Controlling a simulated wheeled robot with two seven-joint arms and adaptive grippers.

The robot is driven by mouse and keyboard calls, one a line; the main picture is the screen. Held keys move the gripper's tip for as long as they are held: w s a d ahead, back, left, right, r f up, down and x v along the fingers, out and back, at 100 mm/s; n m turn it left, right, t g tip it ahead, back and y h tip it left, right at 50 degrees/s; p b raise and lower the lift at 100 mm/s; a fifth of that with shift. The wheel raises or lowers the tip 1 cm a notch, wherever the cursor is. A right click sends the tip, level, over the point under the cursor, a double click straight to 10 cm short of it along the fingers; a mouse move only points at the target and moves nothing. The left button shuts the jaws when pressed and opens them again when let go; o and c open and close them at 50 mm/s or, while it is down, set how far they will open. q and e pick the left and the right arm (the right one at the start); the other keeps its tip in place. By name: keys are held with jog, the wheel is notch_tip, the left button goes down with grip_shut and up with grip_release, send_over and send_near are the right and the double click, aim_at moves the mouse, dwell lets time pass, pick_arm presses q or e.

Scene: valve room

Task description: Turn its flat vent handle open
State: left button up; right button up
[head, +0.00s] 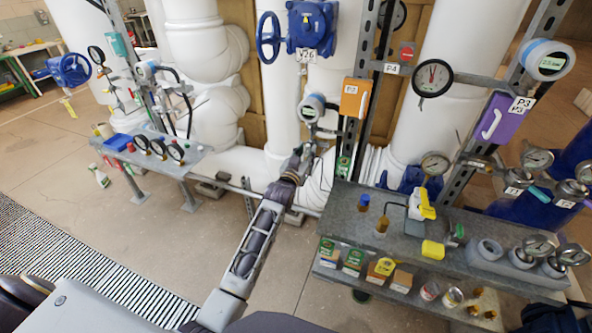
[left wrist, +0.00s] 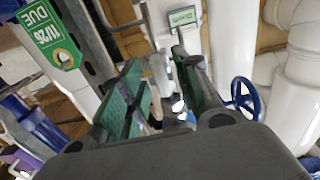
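My left gripper (head: 304,152) is at the small instrument fittings in front of the white pipes, just below a transmitter (head: 311,107) with a round display. In the left wrist view the two green-padded fingers (left wrist: 158,68) stand apart, so the gripper is open. A narrow grey metal piece (left wrist: 158,74) shows between them; it may be the flat vent handle, but I cannot tell for certain, nor whether a finger touches it. My right gripper is not in view.
A steel post with an orange box (head: 355,97) and a green tag (left wrist: 50,36) stands close on the right in the head view. A grey bench (head: 345,205) with bottles and gauges is at lower right. A blue handwheel (head: 268,38) is above.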

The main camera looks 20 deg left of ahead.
pick_arm(q)
jog(key=s, duration=1)
jog(key=shift+s+a, duration=0.15)
dwell(0.8)
jog(key=s+d+f+g, duration=0.1)
jog(key=s+f+g, duration=0.15)
jog(key=f, duration=0.95)
jog(key=s+d+f+m+g, duration=0.1)
jog(key=s+f+g, duration=0.15)
jog(key=f, duration=0.95)
jog(key=s+d+f+g, duration=0.1)
jog(key=s+f+g, duration=0.15)
jog(key=f, duration=1.05)
jog(key=s+f+g, duration=0.4)
jog(key=s+f, duration=1.1)
jog(key=f, duration=0.2)
jog(key=s+a+f+g, duration=0.1)
jog(key=s+f, duration=0.3)
jog(key=s, duration=0.6)
jog(key=s+a+f+g, duration=0.2)
jog(key=s+a+f, duration=0.2)
jog(key=s, duration=0.7)
jog(key=s+a+f+m+g, duration=0.1)
jog(key=s+f, duration=0.4)
jog(key=s, duration=0.6)
jog(key=shift+s+a+f+g+y, duration=0.15)
jog(key=shift+s+a+g+y, duration=0.15)
jog(key=shift+a+g, duration=0.55)
